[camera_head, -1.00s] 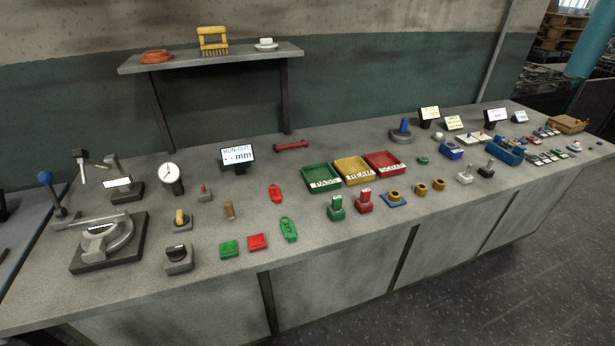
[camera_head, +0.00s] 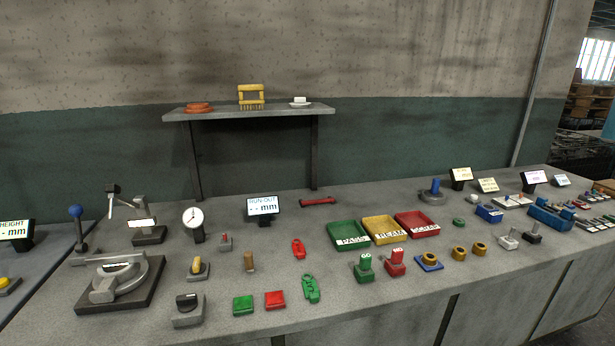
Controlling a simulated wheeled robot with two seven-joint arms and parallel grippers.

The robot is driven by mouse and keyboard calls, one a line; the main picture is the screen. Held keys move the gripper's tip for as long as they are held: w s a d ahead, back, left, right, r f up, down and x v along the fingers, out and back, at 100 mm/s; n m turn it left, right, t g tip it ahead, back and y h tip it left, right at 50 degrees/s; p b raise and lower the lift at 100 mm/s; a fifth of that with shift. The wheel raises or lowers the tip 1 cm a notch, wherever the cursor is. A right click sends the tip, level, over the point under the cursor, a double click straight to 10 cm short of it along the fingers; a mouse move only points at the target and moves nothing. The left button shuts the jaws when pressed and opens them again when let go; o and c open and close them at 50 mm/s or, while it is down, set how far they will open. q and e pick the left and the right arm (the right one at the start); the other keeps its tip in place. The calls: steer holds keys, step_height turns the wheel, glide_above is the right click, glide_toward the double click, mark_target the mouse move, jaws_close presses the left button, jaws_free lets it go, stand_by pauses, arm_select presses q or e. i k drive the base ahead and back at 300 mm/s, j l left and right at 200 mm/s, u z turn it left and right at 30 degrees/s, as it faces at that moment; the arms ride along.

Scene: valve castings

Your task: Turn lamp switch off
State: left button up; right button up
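No switch in view carries a readable lamp label, so I cannot tell which control is the lamp switch. Neither of my grippers is in view.
A clamp fixture with a curved grey part (camera_head: 125,282), a dial gauge (camera_head: 194,220) and a run-out display (camera_head: 264,207) stand nearby. Green (camera_head: 243,305) and red (camera_head: 275,300) blocks lie right of the knob box. Green, yellow and red trays (camera_head: 418,224) sit mid-bench. A shelf (camera_head: 250,113) is above.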

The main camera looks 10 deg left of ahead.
mark_target(198, 267)
steer(key=u, duration=1)
